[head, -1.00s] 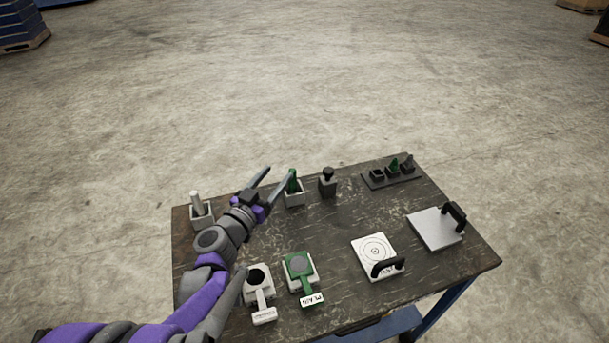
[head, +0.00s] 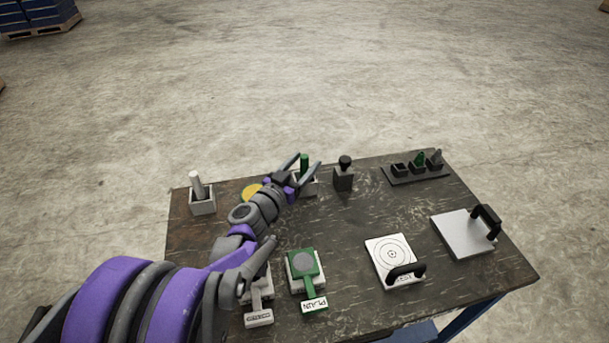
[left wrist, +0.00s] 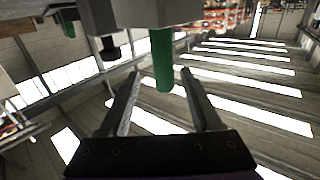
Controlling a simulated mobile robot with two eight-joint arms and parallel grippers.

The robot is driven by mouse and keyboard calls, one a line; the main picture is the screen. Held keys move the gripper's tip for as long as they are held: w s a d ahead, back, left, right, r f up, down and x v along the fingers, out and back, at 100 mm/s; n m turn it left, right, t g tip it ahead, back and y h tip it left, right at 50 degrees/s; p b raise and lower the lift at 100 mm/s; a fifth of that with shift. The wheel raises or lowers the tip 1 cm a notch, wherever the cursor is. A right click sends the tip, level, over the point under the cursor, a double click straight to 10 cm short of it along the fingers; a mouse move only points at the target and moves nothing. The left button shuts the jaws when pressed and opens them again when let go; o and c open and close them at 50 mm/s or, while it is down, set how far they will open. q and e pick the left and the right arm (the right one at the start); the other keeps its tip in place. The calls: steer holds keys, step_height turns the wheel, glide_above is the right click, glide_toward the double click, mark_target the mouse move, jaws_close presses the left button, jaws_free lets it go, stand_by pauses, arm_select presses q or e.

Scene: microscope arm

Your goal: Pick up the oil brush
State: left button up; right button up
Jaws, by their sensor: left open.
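A green handle (head: 304,162) stands upright in a light grey square holder (head: 309,187) at the back of the table; I take it for the oil brush, though its lower part is hidden. My left gripper (head: 304,163) is open, with its fingers pointing toward this handle. In the left wrist view the green handle (left wrist: 162,60) shows in the gap between the tips of the open left gripper (left wrist: 160,82), and the fingers look apart from it. My right gripper is not in view.
A white-handled item (head: 197,184) stands in a similar holder at the left. A black-knobbed block (head: 344,176) is close right of the green handle. A yellow disc (head: 252,191) lies partly behind my arm. A dark rack (head: 417,173) and a handled plate (head: 462,236) are at the right.

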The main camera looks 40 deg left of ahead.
arm_select(q)
steer(key=w, duration=0.2)
steer(key=w+a, duration=0.1)
steer(key=w, duration=0.1)
steer(key=shift+w, duration=0.2)
steer(key=shift+c, duration=0.3)
jaws_close()
